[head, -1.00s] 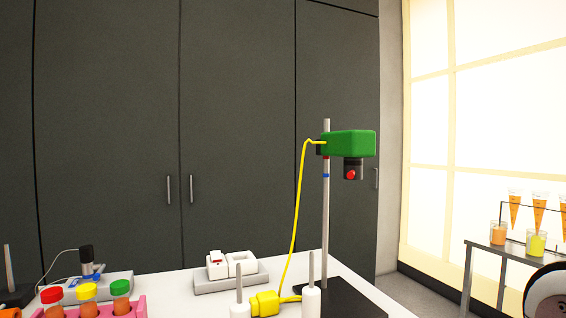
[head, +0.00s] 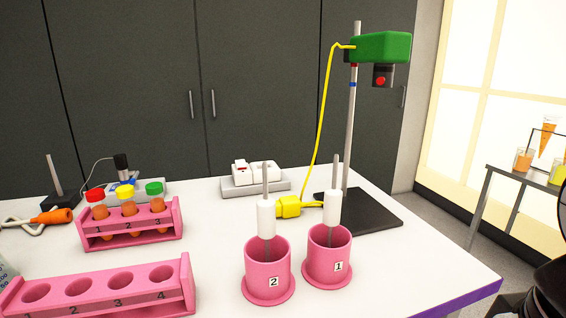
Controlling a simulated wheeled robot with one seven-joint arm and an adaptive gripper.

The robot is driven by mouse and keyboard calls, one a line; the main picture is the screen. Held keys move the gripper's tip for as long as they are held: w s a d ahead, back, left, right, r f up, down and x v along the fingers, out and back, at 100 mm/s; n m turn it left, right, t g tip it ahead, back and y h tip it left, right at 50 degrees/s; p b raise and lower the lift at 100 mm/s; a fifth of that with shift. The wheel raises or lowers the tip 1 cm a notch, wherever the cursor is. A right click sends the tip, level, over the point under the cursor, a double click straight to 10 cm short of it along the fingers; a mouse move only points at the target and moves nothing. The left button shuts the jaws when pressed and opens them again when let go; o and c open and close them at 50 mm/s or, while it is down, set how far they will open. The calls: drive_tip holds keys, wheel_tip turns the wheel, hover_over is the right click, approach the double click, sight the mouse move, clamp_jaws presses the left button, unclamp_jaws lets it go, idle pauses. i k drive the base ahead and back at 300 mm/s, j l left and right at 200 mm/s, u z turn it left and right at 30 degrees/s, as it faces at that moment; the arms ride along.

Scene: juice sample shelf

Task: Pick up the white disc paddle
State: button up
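Two pink holders stand on the white table in the head view. The holder marked 2 (head: 268,278) and the holder marked 1 (head: 327,262) each hold one upright tool. The tool in holder 2 (head: 266,218) and the tool in holder 1 (head: 333,208) each have a grey metal rod and a thick white sleeve. Their lower ends are hidden inside the holders, so I cannot tell which, if either, is the white disc paddle. A dark part of my arm shows at the lower right edge. My gripper is not in view.
A stand with a green motor head (head: 381,47) rises behind holder 1. A pink rack with capped tubes (head: 130,232) and an empty pink rack (head: 100,296) are left. A white device (head: 256,178) sits behind. Clear tabletop lies right of holder 1.

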sight(266, 206)
drive_tip(key=i+l+u, duration=0.2)
drive_tip(key=l+u, duration=0.25)
drive_tip(key=l, duration=0.6)
drive_tip(key=l+u, duration=0.45)
drive_tip(key=l, duration=0.65)
drive_tip(key=k+l, duration=0.15)
drive_tip(key=k, duration=0.15)
drive_tip(key=k+l+u, duration=0.1)
drive_tip(key=k+l, duration=0.1)
drive_tip(key=k, duration=0.1)
